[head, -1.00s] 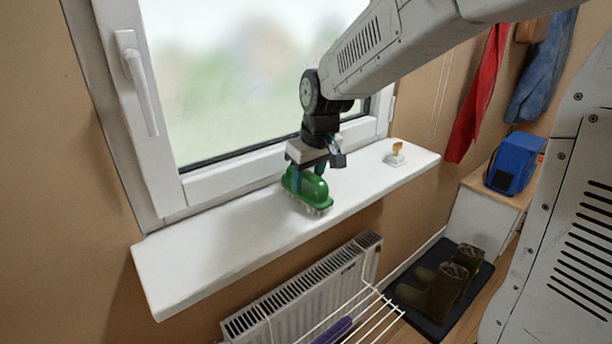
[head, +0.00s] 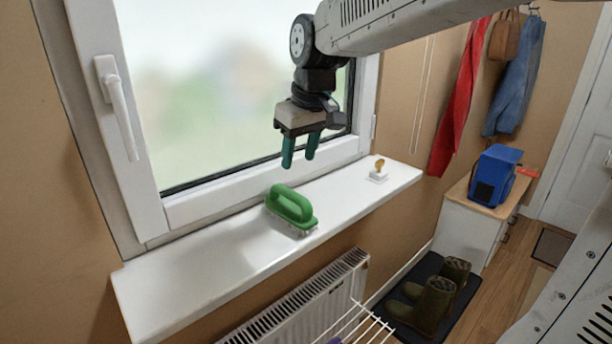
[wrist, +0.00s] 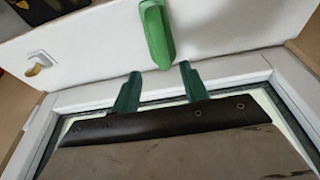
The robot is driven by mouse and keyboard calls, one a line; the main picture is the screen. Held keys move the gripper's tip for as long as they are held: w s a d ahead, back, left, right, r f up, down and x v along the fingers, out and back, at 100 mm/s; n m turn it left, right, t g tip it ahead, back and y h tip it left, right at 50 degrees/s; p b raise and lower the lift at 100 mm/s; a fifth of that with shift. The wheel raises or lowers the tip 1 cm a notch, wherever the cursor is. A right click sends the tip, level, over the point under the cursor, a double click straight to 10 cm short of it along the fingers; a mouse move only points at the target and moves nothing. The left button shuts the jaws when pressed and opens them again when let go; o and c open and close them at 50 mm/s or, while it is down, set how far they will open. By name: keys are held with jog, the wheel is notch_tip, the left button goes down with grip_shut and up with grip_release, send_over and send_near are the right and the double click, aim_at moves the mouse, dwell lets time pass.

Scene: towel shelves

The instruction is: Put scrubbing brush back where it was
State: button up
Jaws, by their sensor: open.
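The green scrubbing brush (head: 291,207) rests bristles down on the white windowsill (head: 190,275), near its middle, with its handle loop on top. It also shows in the wrist view (wrist: 157,35), beyond the fingertips. My gripper (head: 298,164) is above the brush, its two teal fingers pointing down, apart and empty. A clear gap separates the fingers from the brush. In the wrist view my gripper (wrist: 157,75) shows both fingers spread with nothing between them.
A small white holder with a yellow-brown top (head: 378,172) stands on the sill to the right. The closed window (head: 230,90) is right behind the gripper. A radiator (head: 310,305) and white wire rack (head: 365,325) are below. The sill's left part is clear.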

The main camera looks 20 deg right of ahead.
jog(key=s+d+f+m, duration=0.2)
jog(key=s, duration=1.4)
jog(key=shift+d+g, duration=0.15)
jog(key=shift+g, duration=0.25)
jog(key=shift+o, duration=1.2)
jog(key=s+d+f+m, duration=0.1)
jog(key=s+f, duration=0.3)
jog(key=s, duration=0.6)
jog(key=shift+f+m+g+h, duration=0.25)
jog(key=shift+m+g+h, duration=0.05)
jog(key=shift+h, duration=0.1)
jog(key=o, duration=0.5)
jog(key=shift+s+f, duration=0.25)
jog(key=shift+s, duration=0.2)
jog(key=n+t+y, duration=0.1)
jog(key=n+t, duration=0.2)
send_near(290, 191)
jog(key=x, duration=0.5)
jog(key=shift+w, duration=0.2)
jog(key=shift+n, duration=0.3)
jog(key=shift+x, duration=3.9)
